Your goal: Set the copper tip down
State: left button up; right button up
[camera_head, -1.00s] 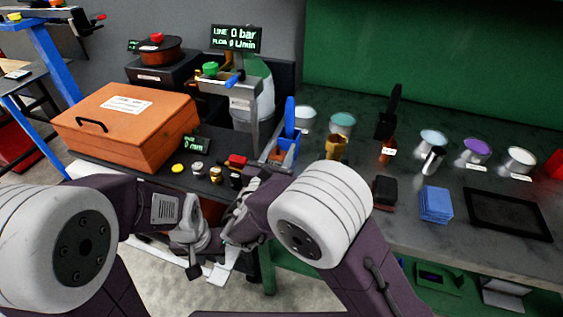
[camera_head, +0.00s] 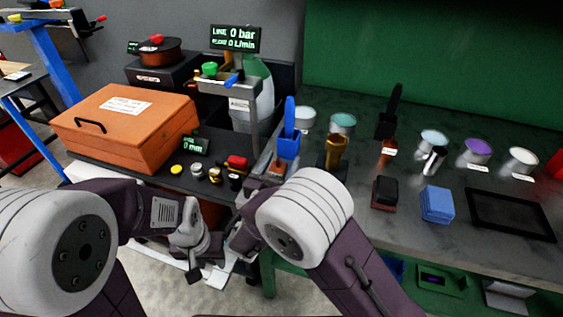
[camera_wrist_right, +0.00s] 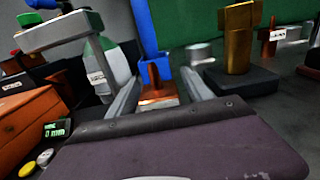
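The copper tip (camera_wrist_right: 154,74) stands upright on a small copper-coloured base (camera_wrist_right: 160,95) in the right wrist view, in front of a blue holder (camera_wrist_right: 152,40). In the head view a small copper-coloured piece (camera_head: 277,168) shows just below the blue holder (camera_head: 288,143). My right gripper (camera_wrist_right: 160,85) is open, its two grey fingers apart on either side of the tip's line, with no visible contact. In the head view the right gripper is mostly hidden by my arm. My left gripper (camera_head: 192,245) hangs over the near table edge; its finger opening is unclear.
A brass piece on a dark base (camera_head: 335,150) stands right of the blue holder. The orange case (camera_head: 125,125), small knobs (camera_head: 197,170) and a red-topped fitting (camera_head: 236,162) are left. Blue pads (camera_head: 437,203) and a black tray (camera_head: 510,214) lie right.

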aim_at(276, 175)
jog(key=shift+r, duration=0.15)
jog(key=shift+s+a, duration=0.1)
jog(key=shift+s, duration=0.15)
jog(key=v, duration=0.7)
jog(key=shift+r, duration=0.1)
